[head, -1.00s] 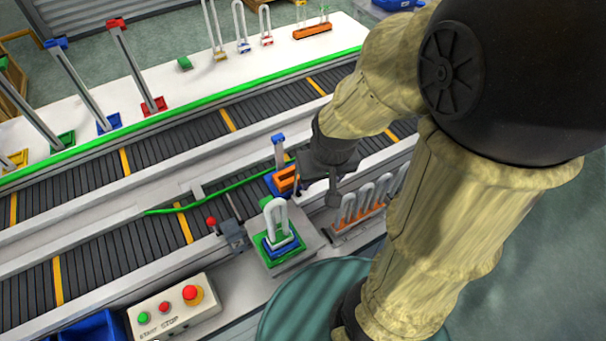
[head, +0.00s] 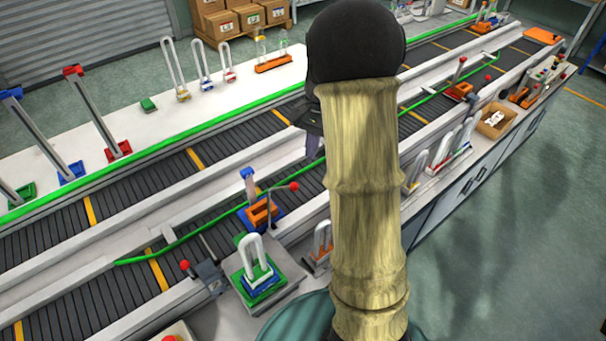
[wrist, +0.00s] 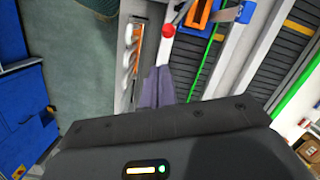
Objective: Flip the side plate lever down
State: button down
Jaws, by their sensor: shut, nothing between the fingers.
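An orange-and-blue fixture (head: 262,212) stands beside the conveyor, with a thin lever ending in a red ball (head: 293,186) that points right in the head view. The wrist view shows this red ball (wrist: 169,31) beside the orange part (wrist: 198,14). A second red-ball lever (head: 184,265) rises from a grey block (head: 209,276) left of the green-and-blue fixture (head: 257,276). I cannot tell which one the task names. My gripper (wrist: 158,72) is shut and empty, its fingertips short of the nearer ball in the wrist view. In the head view my arm mostly hides it.
A green cable (head: 190,235) runs along the conveyor (head: 120,251). White-looped parts (head: 442,148) stand on the bench right of my arm. A cardboard box (head: 495,121) sits farther along. The floor at right is clear.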

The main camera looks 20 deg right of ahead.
jog(key=w+d+m, duration=0.1)
jog(key=w+d, duration=0.1)
jog(key=w+d+m+y, duration=0.1)
jog(key=d+m, duration=0.1)
jog(key=shift+w+d+f+g, duration=0.15)
jog(key=shift+w+f+g, duration=0.05)
jog(key=shift+w+g, duration=0.2)
jog(key=s+a+f+p, duration=0.3)
jog(key=a+f, duration=0.3)
jog(key=f, duration=0.3)
jog(key=shift+a+f+p, duration=0.15)
jog(key=shift+f+p, duration=0.05)
jog(key=shift+p, duration=0.55)
jog(key=shift+r, duration=0.1)
